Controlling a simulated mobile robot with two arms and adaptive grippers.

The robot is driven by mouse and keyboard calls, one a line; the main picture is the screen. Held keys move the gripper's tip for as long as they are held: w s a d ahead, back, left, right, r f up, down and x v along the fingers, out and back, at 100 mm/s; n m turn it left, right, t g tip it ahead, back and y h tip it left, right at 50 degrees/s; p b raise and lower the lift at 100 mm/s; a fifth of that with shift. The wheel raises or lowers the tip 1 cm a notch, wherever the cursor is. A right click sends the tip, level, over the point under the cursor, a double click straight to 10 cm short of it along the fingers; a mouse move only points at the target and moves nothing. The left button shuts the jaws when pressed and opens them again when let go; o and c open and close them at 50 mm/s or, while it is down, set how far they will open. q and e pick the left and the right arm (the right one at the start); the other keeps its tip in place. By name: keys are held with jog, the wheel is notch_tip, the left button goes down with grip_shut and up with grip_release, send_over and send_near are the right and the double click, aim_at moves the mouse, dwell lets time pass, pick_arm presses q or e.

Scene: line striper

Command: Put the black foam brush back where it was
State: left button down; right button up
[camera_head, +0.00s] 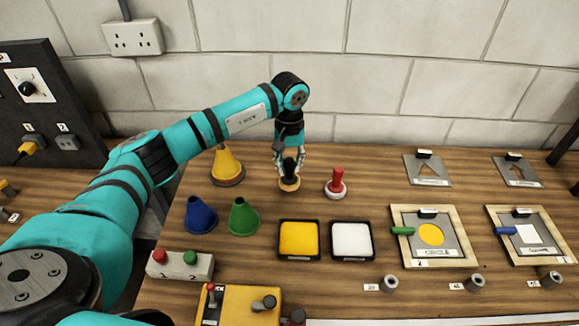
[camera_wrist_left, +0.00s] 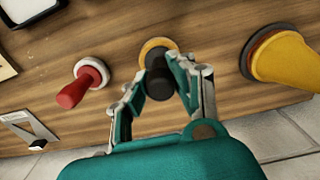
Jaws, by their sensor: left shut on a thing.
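The black foam brush (camera_head: 289,167) stands upright on a round tan base at the back of the table. It also shows in the left wrist view (camera_wrist_left: 158,77), with an orange-yellow ring around its foot. In the left wrist view the fingers (camera_wrist_left: 160,88) lie on both sides of the brush. Whether its foot rests fully on the table or a holder is hard to tell. My right gripper is not in view.
A red-handled brush (camera_head: 337,182) stands close by on the right. A yellow cone (camera_head: 227,164) is to the left, with blue (camera_head: 201,214) and green (camera_head: 243,215) cones nearer. Yellow (camera_head: 299,238) and white (camera_head: 352,239) pads lie in front. Framed stencils (camera_head: 434,259) are on the right.

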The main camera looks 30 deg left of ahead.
aim_at(291, 182)
pick_arm(q)
notch_tip(291, 182, down, 2)
jog(key=shift+f+p, duration=0.1)
jog(key=shift+p, duration=0.5)
jog(key=shift+f, duration=0.2)
jog(key=shift+f+b, duration=0.15)
jog(key=shift+b, duration=0.15)
jog(key=c, duration=1.1)
grip_release()
